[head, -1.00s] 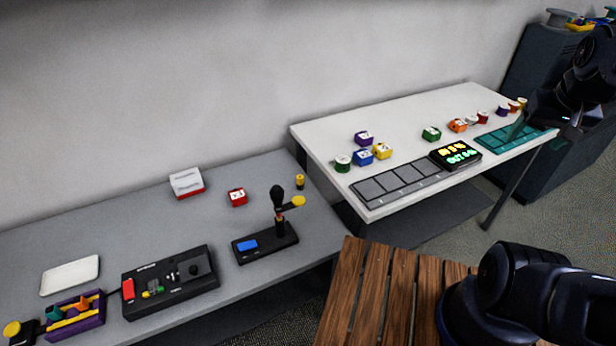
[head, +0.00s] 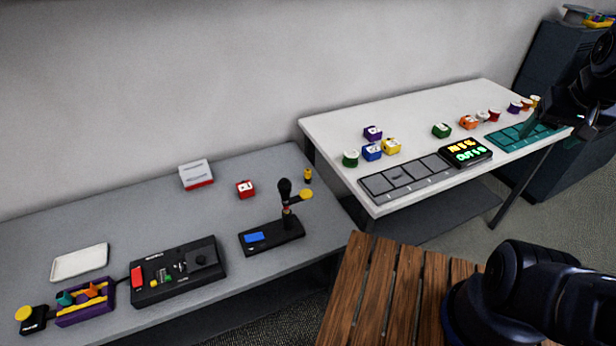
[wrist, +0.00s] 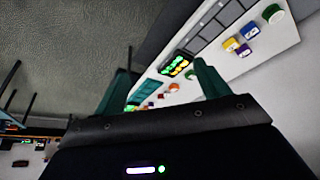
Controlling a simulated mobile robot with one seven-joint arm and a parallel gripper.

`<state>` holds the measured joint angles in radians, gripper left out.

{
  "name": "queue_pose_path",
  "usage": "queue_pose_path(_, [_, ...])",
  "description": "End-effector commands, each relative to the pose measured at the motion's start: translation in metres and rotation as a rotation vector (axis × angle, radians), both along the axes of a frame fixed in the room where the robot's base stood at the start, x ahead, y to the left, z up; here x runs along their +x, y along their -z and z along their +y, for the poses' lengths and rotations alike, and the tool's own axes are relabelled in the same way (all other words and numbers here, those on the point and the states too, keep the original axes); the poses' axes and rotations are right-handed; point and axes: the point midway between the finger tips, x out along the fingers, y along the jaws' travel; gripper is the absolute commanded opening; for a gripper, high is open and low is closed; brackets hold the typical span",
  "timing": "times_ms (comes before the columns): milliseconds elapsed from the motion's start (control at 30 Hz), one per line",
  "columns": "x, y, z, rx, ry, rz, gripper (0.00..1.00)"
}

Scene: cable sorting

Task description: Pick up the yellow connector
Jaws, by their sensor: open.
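A yellow connector (head: 391,146) with a white top sits on the white table, beside a blue connector (head: 371,152) and in front of a purple connector (head: 373,133). The gripper is well away from the yellow connector. In the head view my arm is at the right edge, above the far right end of the white table.
The white table (head: 330,125) also bears a grey slotted tray (head: 405,178), a lit display (head: 467,152), a teal tray (head: 518,136), a green connector (head: 441,130) and several spools. A grey table (head: 130,225) with devices stands left. A slatted wooden surface (head: 380,290) lies in front.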

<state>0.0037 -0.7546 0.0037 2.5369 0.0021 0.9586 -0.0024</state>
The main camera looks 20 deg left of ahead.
Motion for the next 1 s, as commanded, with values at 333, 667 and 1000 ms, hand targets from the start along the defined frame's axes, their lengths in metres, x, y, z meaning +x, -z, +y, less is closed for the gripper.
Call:
queue_pose_path(333, [0.000, 0.000, 0.000, 0.000, 0.000, 0.000, 0.51])
queue_pose_path(667, [0.003, -0.001, 0.002, 0.006, 0.003, 0.003, 0.51])
queue_pose_path(1000, [0.064, -0.006, 0.039, 0.089, 0.087, 0.062, 0.51])
